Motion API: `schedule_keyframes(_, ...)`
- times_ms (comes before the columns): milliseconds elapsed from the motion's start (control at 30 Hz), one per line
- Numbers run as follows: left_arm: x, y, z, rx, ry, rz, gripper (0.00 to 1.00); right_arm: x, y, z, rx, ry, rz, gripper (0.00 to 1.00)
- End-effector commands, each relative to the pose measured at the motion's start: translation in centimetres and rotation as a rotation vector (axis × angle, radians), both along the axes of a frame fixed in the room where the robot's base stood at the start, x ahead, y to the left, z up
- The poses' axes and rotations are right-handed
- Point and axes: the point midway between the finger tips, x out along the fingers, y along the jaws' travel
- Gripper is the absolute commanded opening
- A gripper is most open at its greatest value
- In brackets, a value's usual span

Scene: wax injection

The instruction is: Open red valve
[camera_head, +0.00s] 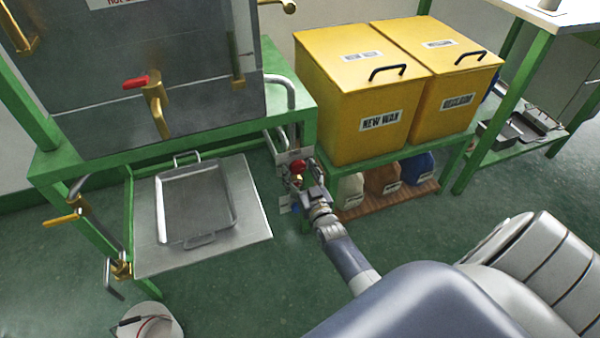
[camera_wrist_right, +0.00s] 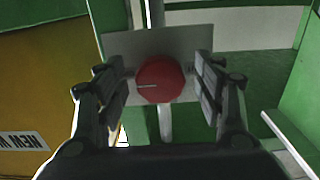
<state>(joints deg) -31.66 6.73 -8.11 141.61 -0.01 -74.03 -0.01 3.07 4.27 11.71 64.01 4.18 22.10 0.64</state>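The red valve (camera_wrist_right: 160,80) is a round red knob with a pale line on it, in front of a grey plate (camera_wrist_right: 125,45). In the head view the red valve (camera_head: 298,166) shows just beyond my right gripper (camera_head: 303,180), beside the green stand. In the right wrist view my right gripper (camera_wrist_right: 162,88) is open, with one finger on each side of the knob and a gap visible on both sides. I cannot tell how deep the knob sits between the fingers. My left gripper is not in view.
A tank with a red-handled brass tap (camera_head: 155,100) stands at the left on a green frame. A metal tray (camera_head: 195,200) sits below it. The green floor in front is mostly clear.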

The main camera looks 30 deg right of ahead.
Motion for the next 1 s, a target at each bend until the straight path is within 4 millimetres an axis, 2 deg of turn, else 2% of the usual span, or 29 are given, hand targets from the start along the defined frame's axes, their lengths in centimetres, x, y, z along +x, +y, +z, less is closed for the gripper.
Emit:
schedule_keyframes(267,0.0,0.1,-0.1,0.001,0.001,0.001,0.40,-0.9,0.2,-0.1,-0.001,0.002,0.000,0.62)
schedule_keyframes(700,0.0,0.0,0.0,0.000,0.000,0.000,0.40,-9.0,2.2,-0.1,0.000,0.002,-0.001,0.62)
schedule_keyframes(833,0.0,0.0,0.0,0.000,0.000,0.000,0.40,-10.7,2.6,-0.1,-0.001,0.002,0.000,0.62)
schedule_keyframes(1000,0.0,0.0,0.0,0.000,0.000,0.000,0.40,-11.6,2.8,0.0,0.000,0.001,0.000,0.62)
